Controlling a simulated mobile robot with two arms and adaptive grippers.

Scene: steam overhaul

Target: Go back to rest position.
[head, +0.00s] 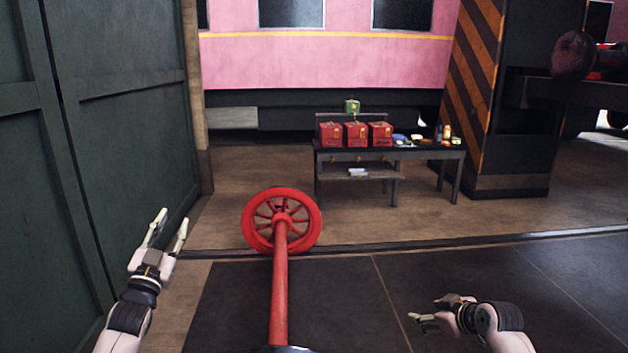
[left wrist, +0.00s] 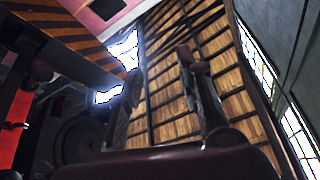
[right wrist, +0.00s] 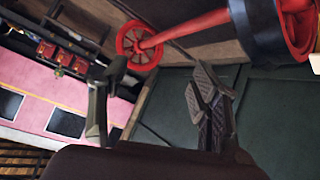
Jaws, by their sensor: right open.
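My left gripper (head: 171,218) is raised at the left of the head view, beside the dark green door. Its two fingers stand apart and point upward, with nothing between them. In the left wrist view its open fingers (left wrist: 160,75) show against the wooden roof and windows. My right gripper (head: 428,309) is at the lower right of the head view, above the dark floor, with its fingers pointing left. It is open and empty. In the right wrist view its fingers (right wrist: 158,80) are spread apart. Neither gripper touches anything.
A red wheelset (head: 280,285) lies between my arms. A dark table (head: 388,154) with red boxes (head: 356,134) stands beyond it, before a pink carriage (head: 300,60). The green door (head: 120,120) is close on the left. A striped pillar (head: 478,80) stands right. Floor around my right gripper is clear.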

